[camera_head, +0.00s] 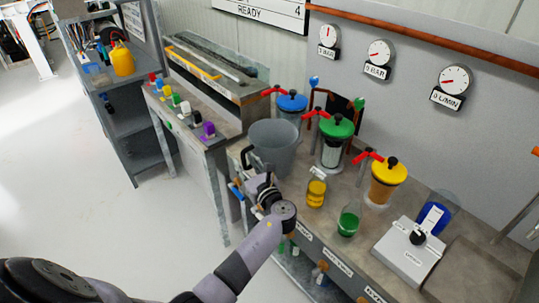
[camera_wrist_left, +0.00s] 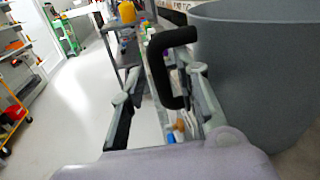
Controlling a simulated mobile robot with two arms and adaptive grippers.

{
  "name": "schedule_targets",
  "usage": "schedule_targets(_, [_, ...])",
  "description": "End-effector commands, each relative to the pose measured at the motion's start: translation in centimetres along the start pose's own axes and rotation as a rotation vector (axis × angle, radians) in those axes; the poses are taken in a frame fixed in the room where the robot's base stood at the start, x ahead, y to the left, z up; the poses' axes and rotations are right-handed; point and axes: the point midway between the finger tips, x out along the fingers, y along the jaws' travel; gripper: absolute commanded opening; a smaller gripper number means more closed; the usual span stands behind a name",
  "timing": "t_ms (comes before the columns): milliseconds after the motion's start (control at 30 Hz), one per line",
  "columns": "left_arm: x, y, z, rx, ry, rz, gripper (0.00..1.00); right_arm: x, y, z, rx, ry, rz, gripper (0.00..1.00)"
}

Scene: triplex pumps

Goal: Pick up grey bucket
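The grey bucket (camera_head: 274,145) stands upright on the left end of the workbench in the head view. In the left wrist view the bucket (camera_wrist_left: 255,75) fills the right side. Its black handle (camera_wrist_left: 181,38) sticks out towards my left gripper. My left gripper (camera_head: 264,186) is beside the near side of the bucket. In the wrist view the fingers of this gripper (camera_wrist_left: 165,80) are spread, one on each side of the handle, with visible gaps. My right gripper is not in view.
Pumps with blue (camera_head: 291,103), green (camera_head: 337,127) and yellow (camera_head: 389,172) lids stand close behind and right of the bucket. A yellow bottle (camera_head: 316,190) and a green flask (camera_head: 349,220) stand to its right. The floor at left is clear.

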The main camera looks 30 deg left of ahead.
Motion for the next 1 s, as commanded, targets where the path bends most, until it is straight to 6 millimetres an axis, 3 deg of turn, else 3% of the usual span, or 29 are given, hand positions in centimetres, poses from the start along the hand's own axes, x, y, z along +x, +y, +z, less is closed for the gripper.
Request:
schedule_targets(400, [-0.04, 0.0, 0.0, 0.0, 0.0, 0.0, 0.0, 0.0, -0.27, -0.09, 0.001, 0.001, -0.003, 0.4])
schedule_targets(1000, [-0.04, 0.0, -0.01, 0.001, 0.0, 0.0, 0.0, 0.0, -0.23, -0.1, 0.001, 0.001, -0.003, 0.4])
